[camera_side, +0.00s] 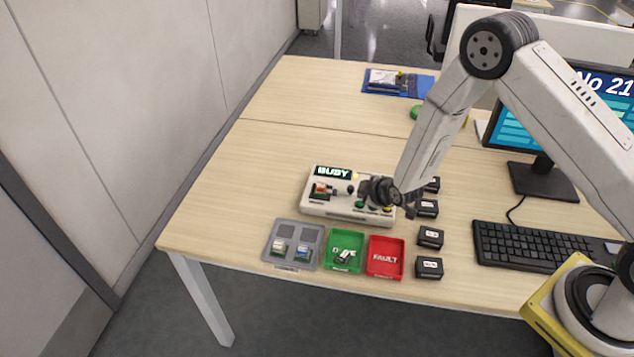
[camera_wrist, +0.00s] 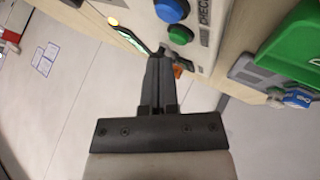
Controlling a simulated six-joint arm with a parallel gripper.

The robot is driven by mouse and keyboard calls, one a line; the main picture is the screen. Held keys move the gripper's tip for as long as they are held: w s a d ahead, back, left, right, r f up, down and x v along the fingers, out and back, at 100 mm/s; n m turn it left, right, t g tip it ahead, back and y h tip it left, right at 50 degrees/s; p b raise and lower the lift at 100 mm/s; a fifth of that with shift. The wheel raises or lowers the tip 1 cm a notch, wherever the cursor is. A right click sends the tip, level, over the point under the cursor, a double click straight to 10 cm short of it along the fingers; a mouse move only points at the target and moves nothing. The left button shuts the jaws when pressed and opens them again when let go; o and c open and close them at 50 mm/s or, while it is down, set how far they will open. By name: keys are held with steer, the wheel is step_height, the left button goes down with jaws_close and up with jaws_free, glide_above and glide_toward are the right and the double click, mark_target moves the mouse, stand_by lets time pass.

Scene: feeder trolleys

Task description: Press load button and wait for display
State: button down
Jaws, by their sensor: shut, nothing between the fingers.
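The test box (camera_side: 345,213) is a pale case on the table with a lit display (camera_side: 332,172) reading BUSY. A small orange-and-green part (camera_side: 321,190) sits at its left. A green button (camera_side: 360,206) shows on its top near my gripper. In the wrist view a blue button (camera_wrist: 172,10) and a green button (camera_wrist: 180,34) show on the case, and a lamp (camera_wrist: 113,21) glows. My gripper (camera_side: 364,188) is shut and empty, low over the case; it also shows in the wrist view (camera_wrist: 161,55), its tips close to the green button. I cannot tell whether they touch anything.
In front of the box stand a grey tray (camera_side: 312,232) with two parts, a green tray (camera_side: 331,236) with small pieces and a red FAULT tray (camera_side: 385,241). Several black boxes (camera_side: 429,268) stand to the right, then a keyboard (camera_side: 540,246) and monitor (camera_side: 515,130). The table's left side is clear.

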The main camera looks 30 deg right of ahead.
steer(key=shift+r, duration=2.5)
stand_by(2.4)
steer(key=s+d+r+m+g, duration=0.1)
steer(key=s+r+m+g, duration=0.2)
steer(key=s+r, duration=0.4)
steer(key=s+r+m+g, duration=0.3)
steer(key=s+r+m, duration=0.2)
steer(key=s, duration=0.9)
steer(key=shift+s+d+r+g, duration=0.3)
steer(key=shift+s+d+r, duration=0.1)
steer(key=shift+r, duration=0.85)
